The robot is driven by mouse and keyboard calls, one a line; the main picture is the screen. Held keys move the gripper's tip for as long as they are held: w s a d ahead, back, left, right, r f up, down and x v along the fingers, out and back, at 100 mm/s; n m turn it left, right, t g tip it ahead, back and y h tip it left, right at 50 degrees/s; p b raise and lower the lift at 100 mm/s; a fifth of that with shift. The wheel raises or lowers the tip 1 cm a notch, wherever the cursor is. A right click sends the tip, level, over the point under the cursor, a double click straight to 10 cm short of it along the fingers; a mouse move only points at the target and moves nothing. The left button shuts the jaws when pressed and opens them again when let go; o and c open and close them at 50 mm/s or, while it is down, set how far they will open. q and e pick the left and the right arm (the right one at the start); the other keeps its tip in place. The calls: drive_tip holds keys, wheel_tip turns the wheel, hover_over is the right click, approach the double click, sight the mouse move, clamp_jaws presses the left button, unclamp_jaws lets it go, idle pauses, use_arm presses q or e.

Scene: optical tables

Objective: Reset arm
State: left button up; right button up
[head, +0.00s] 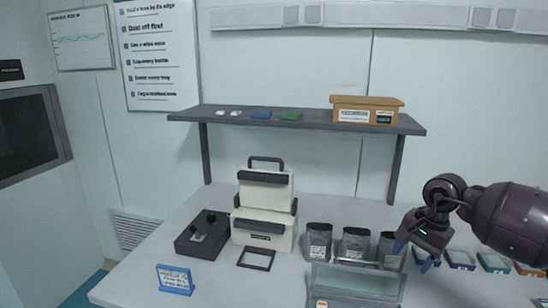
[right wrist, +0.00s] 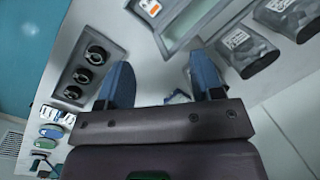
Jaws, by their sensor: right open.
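My right gripper (head: 415,256) is at the right of the head view, above the table beside the grey pouches. Its arm comes in from the right edge. In the right wrist view its two blue fingers (right wrist: 163,82) stand wide apart with nothing held between them. My left gripper is in neither view.
The table (head: 215,287) holds a black knob box (head: 203,235), a cream case (head: 264,225), a blue-framed sign (head: 175,279), several grey pouches (head: 318,241) and a grey lidded box (head: 357,283). Small coloured trays (head: 460,259) lie below my right arm. A shelf (head: 300,122) spans behind.

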drive_tip(key=s+a+f+m+t+y, duration=0.3)
drive_tip(key=s+a+f+m+y, duration=0.15)
drive_tip(key=a+m+y, duration=0.55)
drive_tip(key=s+a+f+m+t+y, duration=0.3)
drive_tip(key=s+a+m+t+y, duration=0.15)
drive_tip(key=a+m, duration=0.55)
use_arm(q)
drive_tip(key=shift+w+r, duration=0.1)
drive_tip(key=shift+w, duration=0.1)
use_arm(e)
drive_tip(key=s+d+f+n+t+h, duration=0.2)
drive_tip(key=s+d+f+n+h, duration=0.6)
drive_tip(key=n, duration=0.7)
drive_tip(key=s+d+f+n+t+h, duration=0.1)
drive_tip(key=s+d+f+n+h, duration=0.8)
drive_tip(key=n, duration=0.6)
wheel_tip(320, 180, down, 3)
drive_tip(key=shift+s+r+n+t, duration=0.1)
drive_tip(key=shift+s+n+t, duration=0.2)
drive_tip(key=shift+t, duration=0.05)
